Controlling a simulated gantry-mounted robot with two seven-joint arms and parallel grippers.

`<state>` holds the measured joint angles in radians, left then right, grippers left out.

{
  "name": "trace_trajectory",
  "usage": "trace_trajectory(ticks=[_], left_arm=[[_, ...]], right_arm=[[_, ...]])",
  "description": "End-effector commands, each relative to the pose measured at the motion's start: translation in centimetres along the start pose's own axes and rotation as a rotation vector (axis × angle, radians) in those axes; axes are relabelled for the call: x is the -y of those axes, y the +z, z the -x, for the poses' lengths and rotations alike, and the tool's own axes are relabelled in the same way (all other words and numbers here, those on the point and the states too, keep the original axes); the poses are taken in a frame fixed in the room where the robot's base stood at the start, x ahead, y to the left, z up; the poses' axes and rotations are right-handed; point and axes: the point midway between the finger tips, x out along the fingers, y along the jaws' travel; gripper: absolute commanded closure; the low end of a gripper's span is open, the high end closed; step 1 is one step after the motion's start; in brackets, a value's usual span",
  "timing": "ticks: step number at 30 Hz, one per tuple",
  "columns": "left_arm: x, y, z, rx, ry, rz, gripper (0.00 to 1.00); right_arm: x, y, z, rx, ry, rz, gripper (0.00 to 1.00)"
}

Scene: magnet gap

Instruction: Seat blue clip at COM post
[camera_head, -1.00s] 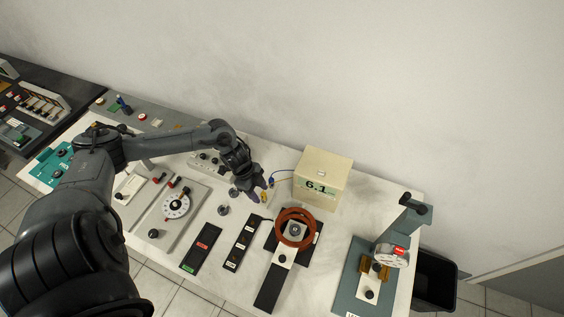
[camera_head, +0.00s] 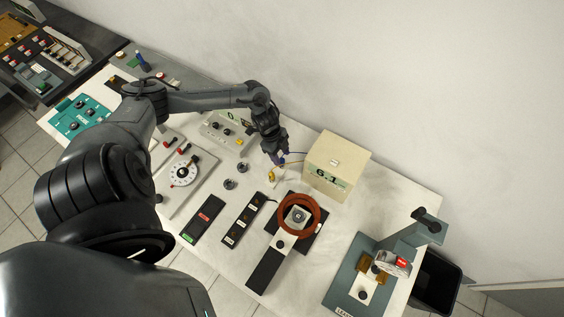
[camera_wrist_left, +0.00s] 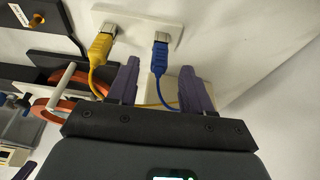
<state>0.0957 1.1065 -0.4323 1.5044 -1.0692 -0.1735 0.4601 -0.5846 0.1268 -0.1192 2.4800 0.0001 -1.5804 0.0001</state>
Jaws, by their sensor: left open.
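The blue clip (camera_wrist_left: 160,57) stands with its metal end at a socket on a white plate (camera_wrist_left: 140,22) in the left wrist view; its blue lead runs down from it. I cannot tell how fully it is seated. A yellow clip (camera_wrist_left: 102,45) is at the socket to its left, and it shows in the head view (camera_head: 271,175). My left gripper (camera_wrist_left: 158,75) is open, its purple fingers on either side of the blue clip with gaps visible. In the head view my left gripper (camera_head: 280,157) is low beside the cream box. No COM label is readable. My right gripper is not seen.
The cream box (camera_head: 336,163) marked 6.1 stands just right of the gripper. An orange coil (camera_head: 317,222) and a black label strip (camera_head: 242,224) lie in front. A dial panel (camera_head: 165,198) is at left. A grey stand (camera_head: 350,285) is at front right.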

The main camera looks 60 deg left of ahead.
Motion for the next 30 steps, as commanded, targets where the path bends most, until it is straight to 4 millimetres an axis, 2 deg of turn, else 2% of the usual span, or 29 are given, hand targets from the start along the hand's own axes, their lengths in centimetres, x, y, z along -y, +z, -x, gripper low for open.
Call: trace_trajectory(ticks=[10, 15, 21, 30], left_arm=[[-0.2, 0.2, -4.2, -0.001, 0.001, 0.002, 0.5], [-0.2, 0.2, -4.9, 0.001, 0.0, -0.001, 0.5], [-0.2, 0.2, -4.9, 0.002, 0.0, -0.002, 0.5], [-0.2, 0.2, -4.9, 0.002, 0.0, -0.001, 0.96]], right_arm=[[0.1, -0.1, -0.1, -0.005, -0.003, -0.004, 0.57], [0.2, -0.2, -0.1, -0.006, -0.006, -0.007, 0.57], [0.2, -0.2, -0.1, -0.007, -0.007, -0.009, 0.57], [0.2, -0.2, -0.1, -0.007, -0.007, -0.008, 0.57]])
